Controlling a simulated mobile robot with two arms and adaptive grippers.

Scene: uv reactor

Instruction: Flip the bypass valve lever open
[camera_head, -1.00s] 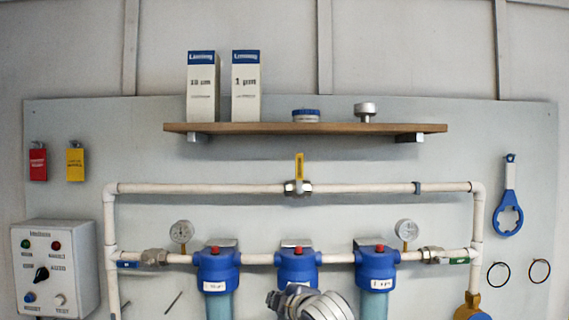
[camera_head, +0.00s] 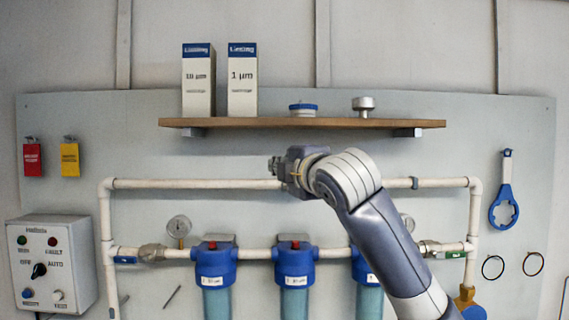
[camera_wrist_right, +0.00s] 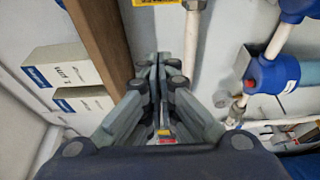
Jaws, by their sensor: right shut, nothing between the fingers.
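The bypass valve sits mid-span on the upper white pipe (camera_head: 230,184). In the head view my right gripper (camera_head: 275,167) and arm cover nearly all of it. In the right wrist view its yellow lever (camera_wrist_right: 155,2) shows at the top edge, cut off, crosswise to the pipe and toward the shelf side. The pipe also shows there (camera_wrist_right: 191,55). My right gripper's fingers (camera_wrist_right: 154,65) are shut and empty, on the left side of the lever as the head view sees it. Contact with the lever cannot be told. My left gripper is not in view.
A wooden shelf (camera_head: 250,123) with two filter boxes (camera_head: 199,85) runs close above the pipe. Blue filter housings (camera_head: 295,264) and a gauge (camera_head: 179,227) are below. A control box (camera_head: 55,262) stands left; a blue wrench (camera_head: 504,195) hangs right.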

